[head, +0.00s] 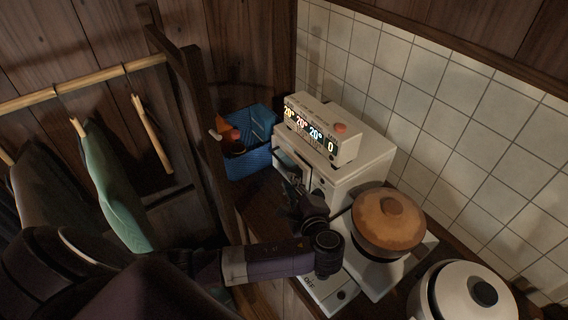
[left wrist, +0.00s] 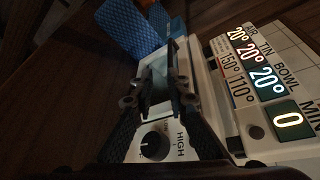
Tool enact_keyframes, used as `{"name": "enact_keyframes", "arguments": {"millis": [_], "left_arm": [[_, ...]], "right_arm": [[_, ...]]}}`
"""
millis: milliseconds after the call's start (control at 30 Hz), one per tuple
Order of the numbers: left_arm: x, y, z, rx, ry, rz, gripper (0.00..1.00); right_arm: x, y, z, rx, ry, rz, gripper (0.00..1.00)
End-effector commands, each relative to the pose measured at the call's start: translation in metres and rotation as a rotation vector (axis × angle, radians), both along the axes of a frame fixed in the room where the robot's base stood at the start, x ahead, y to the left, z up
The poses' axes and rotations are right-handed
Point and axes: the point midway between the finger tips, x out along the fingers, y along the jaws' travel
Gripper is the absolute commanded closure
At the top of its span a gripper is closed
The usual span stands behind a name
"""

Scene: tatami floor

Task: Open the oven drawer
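The oven (head: 362,165) is a white box against the tiled wall, with a lit display panel (head: 315,135) on top. Its front faces left, with a dark opening or glass front (head: 287,157); I cannot tell how far the drawer is open. My left gripper (head: 291,182) is close in front of this face, partly hidden by my wrist. In the left wrist view its two black fingers (left wrist: 158,68) are apart, at the oven front (left wrist: 215,75), with greenish glass-like surface between them. A knob (left wrist: 155,145) marked HIGH lies below. Contact is unclear. My right gripper is not in view.
A blue basket (head: 247,165) with orange and blue items stands beyond the oven. A brown-lidded pot (head: 388,222) stands on the stove to the right, and a white rice cooker (head: 466,297) in front. A clothes rack (head: 85,82) with hangers is at left.

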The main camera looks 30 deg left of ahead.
Motion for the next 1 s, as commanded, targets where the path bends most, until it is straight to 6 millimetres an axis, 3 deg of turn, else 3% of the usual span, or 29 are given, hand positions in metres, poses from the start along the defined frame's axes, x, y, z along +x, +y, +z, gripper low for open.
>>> {"name": "enact_keyframes", "arguments": {"millis": [167, 600, 1000], "left_arm": [[0.013, 0.01, 0.012, 0.073, -0.013, -0.008, 0.86], [0.052, 0.054, -0.001, 0.067, -0.012, -0.007, 0.86], [0.059, 0.062, -0.006, 0.063, -0.012, -0.008, 0.86]], "right_arm": [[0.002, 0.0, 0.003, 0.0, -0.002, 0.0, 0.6], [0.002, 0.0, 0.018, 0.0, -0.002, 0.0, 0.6], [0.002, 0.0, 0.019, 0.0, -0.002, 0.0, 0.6]]}}
